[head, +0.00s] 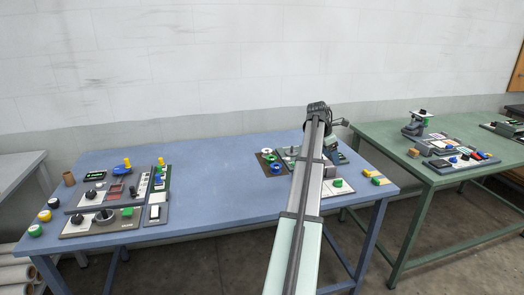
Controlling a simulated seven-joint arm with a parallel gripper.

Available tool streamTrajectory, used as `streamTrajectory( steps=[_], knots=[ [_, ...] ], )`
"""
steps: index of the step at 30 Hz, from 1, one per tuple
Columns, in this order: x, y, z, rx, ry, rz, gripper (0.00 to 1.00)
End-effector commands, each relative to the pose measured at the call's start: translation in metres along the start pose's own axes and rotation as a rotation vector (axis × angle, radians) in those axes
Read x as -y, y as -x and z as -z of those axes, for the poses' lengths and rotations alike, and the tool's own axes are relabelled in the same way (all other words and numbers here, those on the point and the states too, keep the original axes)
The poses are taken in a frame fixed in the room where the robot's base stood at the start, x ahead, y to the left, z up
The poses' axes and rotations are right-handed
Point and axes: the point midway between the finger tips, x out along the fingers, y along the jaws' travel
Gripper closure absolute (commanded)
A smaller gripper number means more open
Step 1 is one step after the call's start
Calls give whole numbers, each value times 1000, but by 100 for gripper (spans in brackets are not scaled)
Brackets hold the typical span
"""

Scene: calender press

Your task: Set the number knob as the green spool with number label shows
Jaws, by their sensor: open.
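A green spool (271,157) stands in a small group with a blue spool (276,169) and a white one, left of my arm on the blue table. Its number label is too small to read. Dark knobs show on the panels at the left of the table, one on the rear panel (90,194) and one on the front panel (106,213). I cannot tell which is the number knob. My gripper (343,122) shows small beyond the arm's far end, above the table's back right, apart from the knobs and spools. Its fingers are hard to make out.
My arm crosses the right part of the blue table (215,200) and hides part of the devices there. The table's middle is clear. Yellow, black and green round buttons line its left edge. A green table (420,205) with other devices stands at the right.

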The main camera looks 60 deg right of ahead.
Motion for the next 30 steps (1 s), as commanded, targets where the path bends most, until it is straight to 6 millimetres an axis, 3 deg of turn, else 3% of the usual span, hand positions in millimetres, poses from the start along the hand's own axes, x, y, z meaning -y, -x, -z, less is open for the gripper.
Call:
streamTrajectory(
  steps=[2, 30],
  knots=[
    [-2, 12, 3, 0, 2, -2, 31],
    [-82, 50, 126, 37, 44, -108, 31]
  ],
)
